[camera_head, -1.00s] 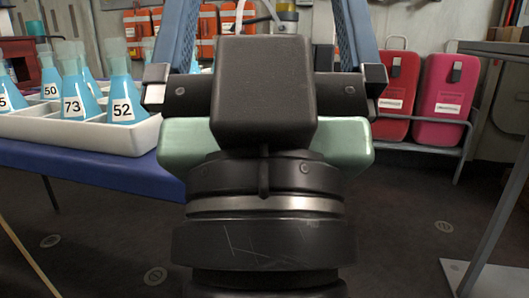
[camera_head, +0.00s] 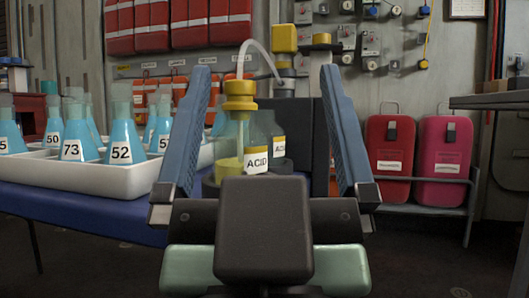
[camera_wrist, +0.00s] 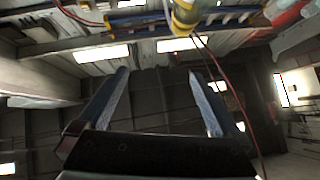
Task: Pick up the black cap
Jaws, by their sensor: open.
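I cannot make out a black cap for certain in either view. In the head view my gripper (camera_head: 265,72) is open, with its two blue fingers pointing up and nothing between them that they touch. Beyond it, seen through the gap, stands a glass bottle labelled ACID (camera_head: 256,160) with a yellow cap (camera_head: 240,95) and a clear tube. A second ACID bottle (camera_head: 279,145) is partly hidden behind it. My gripper's body covers the lower parts of this area. In the wrist view the open fingers (camera_wrist: 158,74) point toward the ceiling lights and beams.
A white tray (camera_head: 130,178) of numbered blue flasks stands at left on a blue table (camera_head: 85,205). Red (camera_head: 390,165) and pink (camera_head: 444,165) cases stand on a rack at right. A grey table (camera_head: 500,101) juts in at far right. A yellow fixture (camera_wrist: 184,18) hangs overhead in the wrist view.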

